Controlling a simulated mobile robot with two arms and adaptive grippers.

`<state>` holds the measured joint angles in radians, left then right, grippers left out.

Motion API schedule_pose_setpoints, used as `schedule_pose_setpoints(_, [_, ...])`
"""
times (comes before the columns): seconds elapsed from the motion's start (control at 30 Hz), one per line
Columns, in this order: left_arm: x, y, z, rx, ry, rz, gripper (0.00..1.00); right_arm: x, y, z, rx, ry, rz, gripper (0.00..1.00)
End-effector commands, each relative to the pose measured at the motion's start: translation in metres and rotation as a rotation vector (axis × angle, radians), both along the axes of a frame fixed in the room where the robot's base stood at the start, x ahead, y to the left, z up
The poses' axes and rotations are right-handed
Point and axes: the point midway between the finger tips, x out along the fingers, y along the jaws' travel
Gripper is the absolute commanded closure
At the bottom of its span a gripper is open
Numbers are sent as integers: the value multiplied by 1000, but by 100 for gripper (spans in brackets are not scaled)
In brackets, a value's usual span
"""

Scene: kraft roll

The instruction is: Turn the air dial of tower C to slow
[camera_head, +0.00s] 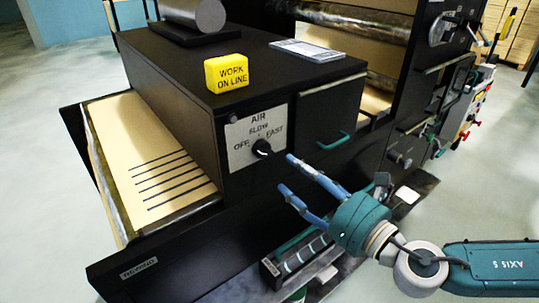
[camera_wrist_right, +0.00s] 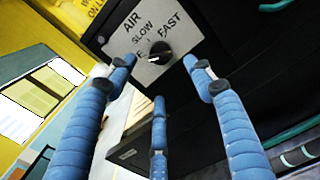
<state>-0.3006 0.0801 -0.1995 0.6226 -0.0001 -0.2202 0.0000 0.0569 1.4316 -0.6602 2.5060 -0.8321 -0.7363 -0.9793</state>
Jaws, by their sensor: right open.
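The air dial (camera_head: 262,147) is a black knob on a pale plate (camera_head: 240,133) marked AIR, OFF, SLOW and FAST, on the front of a black cabinet (camera_head: 315,124). In the right wrist view the knob (camera_wrist_right: 160,53) has a short white mark towards its lower left; I cannot tell for sure which word it points at. My right gripper (camera_head: 285,173) is open and empty, just right of and below the dial. Its blue fingers point at the plate, and one hides part of OFF in the wrist view. No tower letter is readable. My left gripper is not in view.
A yellow WORK ON LINE block (camera_head: 226,72) and a pale flat card (camera_head: 308,50) lie on the cabinet top. A green handle (camera_head: 333,142) sticks out right of the dial. Brown paper (camera_head: 150,160) lies at the left.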

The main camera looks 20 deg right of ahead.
Motion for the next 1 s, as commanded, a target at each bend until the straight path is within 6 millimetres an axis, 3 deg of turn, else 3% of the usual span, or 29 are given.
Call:
schedule_pose_setpoints(0.23, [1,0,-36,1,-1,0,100,20,9,-4,8,-7,5,47])
schedule_pose_setpoints(0.3, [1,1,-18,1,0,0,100,31,11,6,12,-3,0,47])
schedule_pose_setpoints(0.7, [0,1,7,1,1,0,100,87,32,3,8,0,2,47])
schedule_pose_setpoints(1.0, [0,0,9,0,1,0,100,96,35,0,6,1,3,47])
